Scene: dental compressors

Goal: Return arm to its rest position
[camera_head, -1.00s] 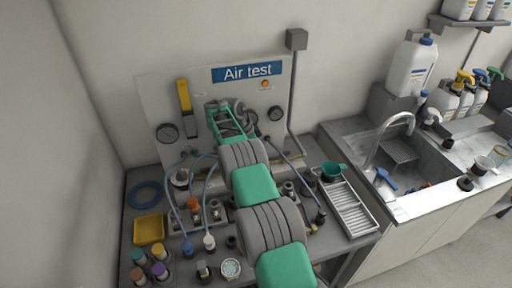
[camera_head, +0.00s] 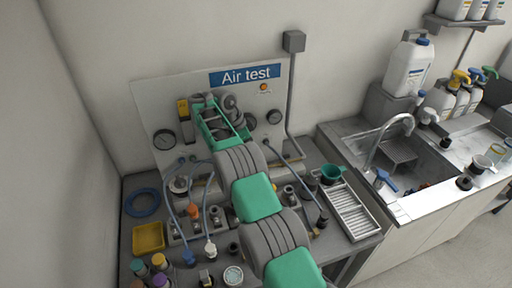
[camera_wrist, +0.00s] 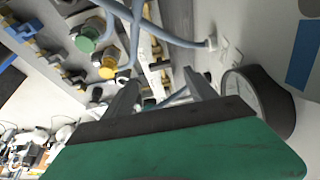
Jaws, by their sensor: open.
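My arm reaches from the bottom of the head view up to the air test panel (camera_head: 150,100). My gripper (camera_wrist: 160,92) shows in the wrist view with its two dark fingers apart and nothing between them. In the head view the green end of my arm is in front of the panel, just right of the yellow lever (camera_head: 183,107); the fingertips cannot be made out there. A round gauge (camera_wrist: 243,98) is close to the right finger in the wrist view. I cannot tell whether anything touches.
Below my arm, the bench holds blue hoses (camera_head: 169,205), a yellow tray (camera_head: 148,238), colored-cap bottles (camera_head: 160,262) and a slotted metal tray (camera_head: 352,212). A green funnel cup (camera_head: 332,173) stands right of my arm. A sink (camera_head: 400,175) is farther right. Open wall space lies above the panel.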

